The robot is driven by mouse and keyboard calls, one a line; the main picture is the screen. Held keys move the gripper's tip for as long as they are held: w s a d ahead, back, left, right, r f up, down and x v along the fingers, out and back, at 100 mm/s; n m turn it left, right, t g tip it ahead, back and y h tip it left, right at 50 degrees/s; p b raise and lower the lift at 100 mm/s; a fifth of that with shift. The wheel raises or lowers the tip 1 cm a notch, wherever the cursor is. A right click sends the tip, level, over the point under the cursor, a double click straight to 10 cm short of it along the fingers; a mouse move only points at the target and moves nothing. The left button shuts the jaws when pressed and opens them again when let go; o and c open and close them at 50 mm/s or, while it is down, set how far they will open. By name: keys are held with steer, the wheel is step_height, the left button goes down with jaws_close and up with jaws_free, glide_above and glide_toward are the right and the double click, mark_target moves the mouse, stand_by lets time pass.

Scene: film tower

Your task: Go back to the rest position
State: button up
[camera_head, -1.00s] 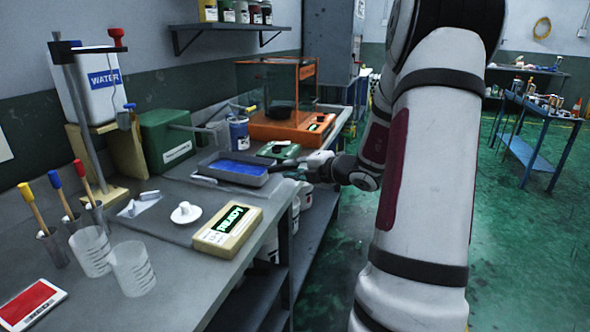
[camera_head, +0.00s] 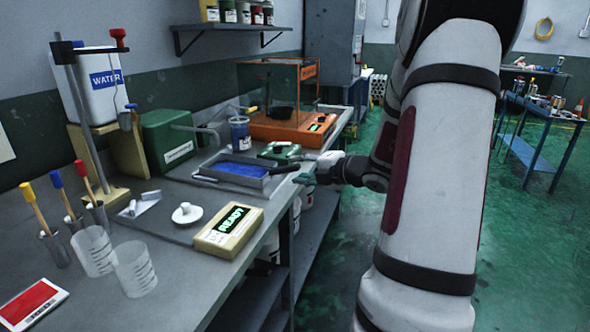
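My gripper (camera_head: 303,172) is small in the picture, just past the bench's front edge, to the right of the grey tray of blue liquid. Its fingers point left toward the tray. They are too small and dark to show whether they are open or shut, or whether they hold anything. My white arm fills the right-centre of the view and hides part of the room behind it.
Buckets stand below. Green floor (camera_head: 530,250) is clear at right; a blue table (camera_head: 540,115) stands beyond.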

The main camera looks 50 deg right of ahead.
steer(key=v, duration=0.9)
steer(key=shift+a+r, duration=0.1)
